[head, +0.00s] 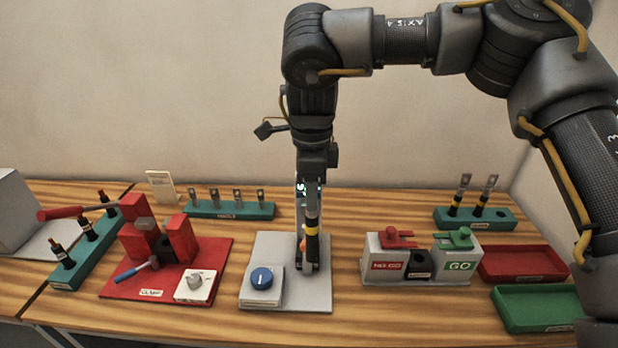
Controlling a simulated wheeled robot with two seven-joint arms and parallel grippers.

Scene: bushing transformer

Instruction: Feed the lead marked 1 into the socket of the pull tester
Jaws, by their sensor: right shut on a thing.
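The pull tester is a grey base plate (310,300) with a blue knob (262,279) at its front left and a narrow upright behind my gripper, with a small lit display partly showing. My right gripper (314,185) points straight down over the tester and is shut on a lead (313,243). The lead is upright, with a black lower part and a yellow band. Its lower end is close to the tester's small dark fitting near the plate; I cannot tell whether it is inside the socket. No number is readable on it. My left gripper is out of view.
Two similar leads stand in a teal rack (505,222) at right. A NO GO/GO gauge block (385,270) and red (525,278) and green (540,325) trays are right. A red clamp station (120,285), a lug rack (232,214) and another teal rack (62,282) are left.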

